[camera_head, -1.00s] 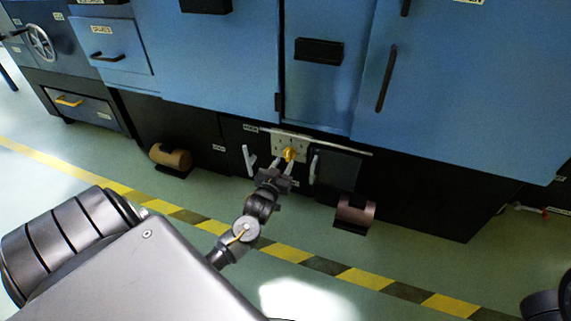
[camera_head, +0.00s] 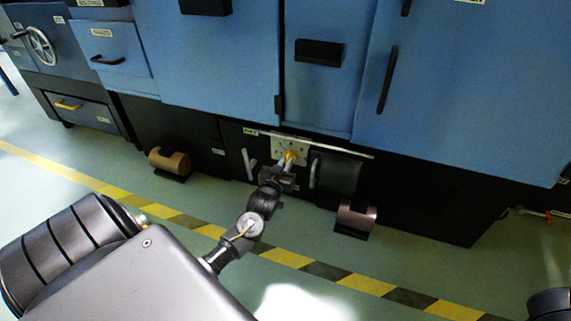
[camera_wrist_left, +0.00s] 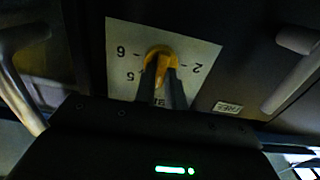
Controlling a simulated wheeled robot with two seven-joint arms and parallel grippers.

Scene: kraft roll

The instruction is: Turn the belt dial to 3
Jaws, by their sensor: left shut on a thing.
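The belt dial (camera_head: 290,154) is a yellow knob on a pale plate (camera_head: 277,147) low on the dark base of the blue machine. In the left wrist view the yellow dial (camera_wrist_left: 159,56) sits mid-plate, with 6 and 5 readable on its left and 2 on its right; the lower marks are partly hidden by the fingers. My left gripper (camera_head: 286,161) reaches up to the dial, and its two fingers (camera_wrist_left: 164,86) are shut on the knob's grip. I cannot tell which number the dial points to. My right gripper is not in view.
Pale upright handles stand left (camera_head: 249,164) and right (camera_head: 314,173) of the plate, close to my gripper. A thin rail (camera_head: 330,147) runs across near the plate. A brown roll-shaped pedal (camera_head: 356,215) and a tan one (camera_head: 172,162) stick out near the floor.

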